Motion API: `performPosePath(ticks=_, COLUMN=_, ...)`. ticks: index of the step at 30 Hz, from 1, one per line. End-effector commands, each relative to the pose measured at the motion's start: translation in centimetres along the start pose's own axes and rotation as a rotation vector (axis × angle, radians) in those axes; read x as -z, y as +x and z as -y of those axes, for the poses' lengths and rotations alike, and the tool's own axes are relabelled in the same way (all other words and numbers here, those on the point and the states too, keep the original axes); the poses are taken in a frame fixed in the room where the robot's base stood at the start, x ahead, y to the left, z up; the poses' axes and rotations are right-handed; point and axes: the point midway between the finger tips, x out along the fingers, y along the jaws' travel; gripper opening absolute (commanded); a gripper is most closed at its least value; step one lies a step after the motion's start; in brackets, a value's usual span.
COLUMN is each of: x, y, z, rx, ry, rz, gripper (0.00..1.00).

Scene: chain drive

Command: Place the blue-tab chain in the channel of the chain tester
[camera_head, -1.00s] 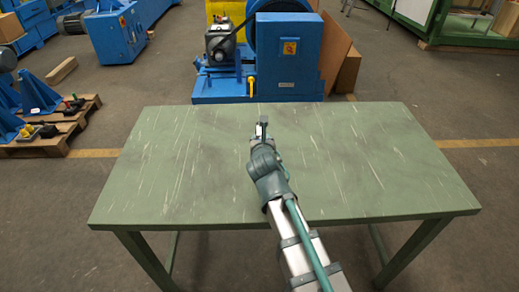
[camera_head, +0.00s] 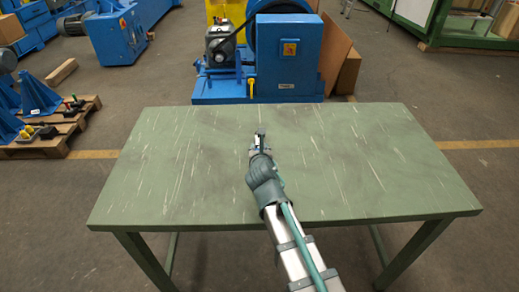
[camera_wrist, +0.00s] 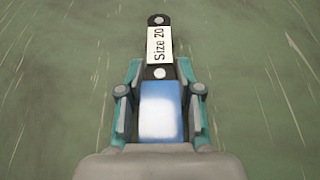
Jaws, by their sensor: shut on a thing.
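My gripper (camera_wrist: 160,92) is shut on the blue tab of a chain piece in the wrist view. The blue-tab chain (camera_wrist: 158,43) is a dark link with a round pin at each end and a white label reading "Size 20". It points straight out beyond the fingers, over the green table top. In the head view my gripper (camera_head: 260,141) is over the middle of the table's far half, with the dark chain small at its tip. I cannot make out the chain tester or its channel in either view.
The scratched green table (camera_head: 180,170) is otherwise bare. Behind it stands a blue machine (camera_head: 290,65) with a wheel and a motor (camera_head: 220,44). A pallet (camera_head: 55,140) with blue brackets and small parts is on the floor at left.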

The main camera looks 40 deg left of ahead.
Motion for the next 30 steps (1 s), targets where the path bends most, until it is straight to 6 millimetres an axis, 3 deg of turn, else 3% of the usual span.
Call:
performPosePath(ticks=1, x=0.1, y=0.0, z=0.0, rx=-0.001, ry=0.000, rz=0.002, gripper=0.00)
performPosePath(ticks=2, x=0.1, y=0.1, z=0.0, rx=0.000, ry=0.000, rz=0.000, gripper=0.38)
performPosePath(ticks=6, x=0.1, y=0.1, z=0.0, rx=0.000, ry=0.000, rz=0.000, gripper=0.60)
performPosePath(ticks=18, x=-0.1, y=-0.3, z=0.0, rx=0.000, ry=0.000, rz=0.000, gripper=0.60)
performPosePath(ticks=23, x=0.0, y=-2.5, z=0.1, rx=-0.001, ry=0.000, rz=0.001, gripper=0.60)
performPosePath(ticks=30, x=0.0, y=-7.2, z=0.1, rx=-0.001, ry=0.000, rz=0.001, gripper=0.60)
